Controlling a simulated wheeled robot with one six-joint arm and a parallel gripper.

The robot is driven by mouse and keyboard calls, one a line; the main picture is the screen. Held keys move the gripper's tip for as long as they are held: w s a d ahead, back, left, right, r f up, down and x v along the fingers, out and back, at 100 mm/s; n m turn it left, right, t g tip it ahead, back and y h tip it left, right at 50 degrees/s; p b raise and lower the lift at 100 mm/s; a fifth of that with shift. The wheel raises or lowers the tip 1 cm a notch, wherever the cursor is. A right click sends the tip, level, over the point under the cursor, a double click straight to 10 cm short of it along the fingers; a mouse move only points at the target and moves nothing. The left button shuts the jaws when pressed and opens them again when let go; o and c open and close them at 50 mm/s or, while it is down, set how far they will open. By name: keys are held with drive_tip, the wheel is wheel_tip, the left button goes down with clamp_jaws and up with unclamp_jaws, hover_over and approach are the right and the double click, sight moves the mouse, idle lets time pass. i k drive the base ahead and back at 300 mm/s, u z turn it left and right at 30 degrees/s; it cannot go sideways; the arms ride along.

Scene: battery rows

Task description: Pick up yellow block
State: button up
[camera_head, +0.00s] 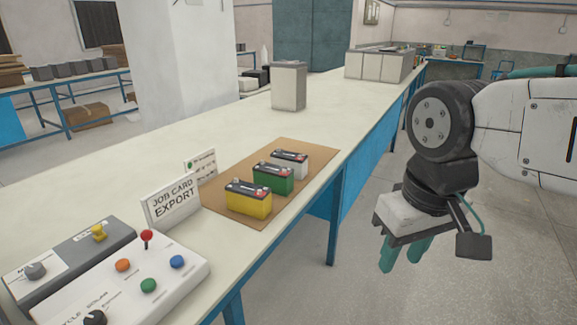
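The yellow block (247,204) is a small yellow battery with a dark top and terminals. It stands upright on a brown mat (288,222) on the long bench, nearest the camera in a row. A green battery (272,181) stands just behind it, and a white battery (291,163) behind that. My gripper (404,256) hangs to the right of the bench, over the floor, with its teal fingers pointing down. The fingers are apart with nothing seen between them. It is well away from the yellow block and not touching it.
A "JOB CARD EXPORT" sign (171,203) stands left of the yellow block, with a smaller card (201,167) behind. A control panel (146,272) with coloured knobs lies at front left. A grey box (289,87) stands further back. Bench surface between them is clear.

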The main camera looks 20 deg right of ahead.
sight(250, 200)
drive_tip(key=k, duration=0.55)
drive_tip(key=u, duration=0.05)
drive_tip(key=i, duration=1.3)
drive_tip(key=z, duration=0.9)
